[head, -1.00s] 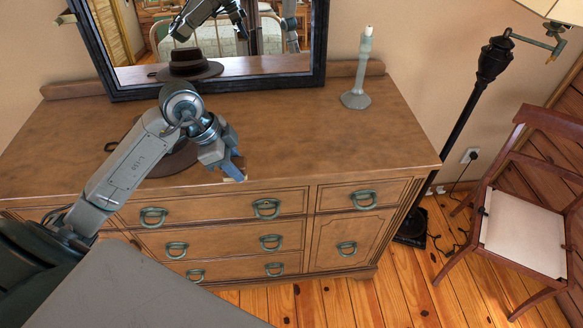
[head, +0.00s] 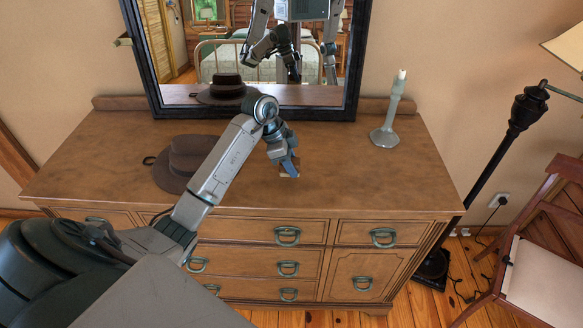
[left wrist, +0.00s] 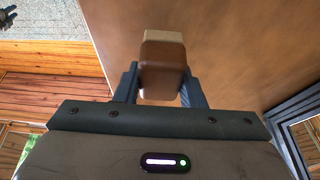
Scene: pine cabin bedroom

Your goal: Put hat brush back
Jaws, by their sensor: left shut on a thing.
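My left gripper (head: 287,163) is shut on the hat brush, a small brown wooden block with a pale bristle side. In the left wrist view the hat brush (left wrist: 162,65) sits between the two dark fingers of the left gripper (left wrist: 160,85). In the head view the gripper is over the dresser top (head: 330,180), to the right of the brown hat (head: 188,160). I cannot tell whether the brush touches the dresser top. My right gripper is not directly in view.
A grey-green candlestick (head: 390,115) stands at the back right of the dresser. A dark-framed mirror (head: 352,60) rises along the back. A black floor lamp (head: 510,135) and a chair (head: 545,260) stand to the right.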

